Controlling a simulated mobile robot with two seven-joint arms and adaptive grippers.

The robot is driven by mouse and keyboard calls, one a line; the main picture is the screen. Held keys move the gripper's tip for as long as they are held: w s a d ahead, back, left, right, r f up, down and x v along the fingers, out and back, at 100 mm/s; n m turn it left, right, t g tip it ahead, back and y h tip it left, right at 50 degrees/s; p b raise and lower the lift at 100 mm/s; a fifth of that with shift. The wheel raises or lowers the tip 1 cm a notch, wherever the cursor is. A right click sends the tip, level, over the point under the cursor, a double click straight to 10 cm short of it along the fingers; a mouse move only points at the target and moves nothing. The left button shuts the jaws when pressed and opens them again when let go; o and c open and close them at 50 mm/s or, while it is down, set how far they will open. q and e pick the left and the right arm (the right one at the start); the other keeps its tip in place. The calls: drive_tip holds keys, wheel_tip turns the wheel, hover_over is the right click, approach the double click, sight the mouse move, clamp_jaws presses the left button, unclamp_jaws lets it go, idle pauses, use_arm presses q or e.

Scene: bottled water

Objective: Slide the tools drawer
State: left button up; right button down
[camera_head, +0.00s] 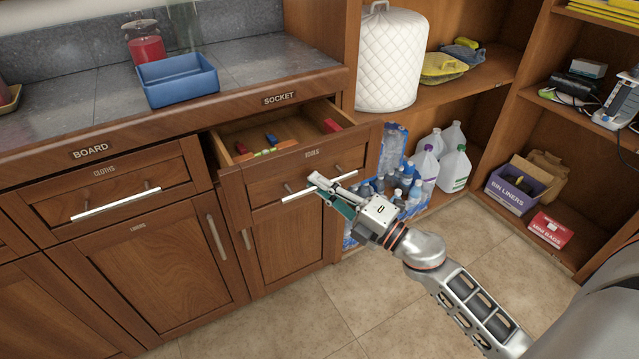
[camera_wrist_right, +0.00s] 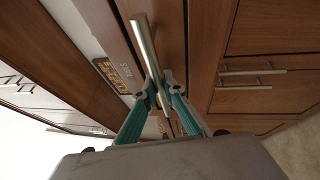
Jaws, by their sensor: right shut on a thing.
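The tools drawer (camera_head: 254,178) is a wooden drawer labelled TOOLS, standing partly open under the counter. Several small coloured items show inside it. Its pale bar handle (camera_head: 296,195) runs along the front and also shows in the right wrist view (camera_wrist_right: 146,45). My right gripper (camera_head: 323,186) is shut on the right part of the handle. In the right wrist view its teal fingers (camera_wrist_right: 161,92) sit on both sides of the bar. My left gripper is not in view.
The closed cloths drawer (camera_head: 104,190) is at left. A blue bin (camera_head: 177,82) stands on the counter. To the right are shelves with a quilted white cover (camera_head: 391,60), water bottles (camera_head: 393,150), white jugs (camera_head: 455,168) and boxes (camera_head: 518,188). The tiled floor (camera_head: 290,325) in front is clear.

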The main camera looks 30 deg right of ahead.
drive_tip(key=c, duration=2.4)
unclamp_jaws()
drive_tip(key=v, duration=1.2)
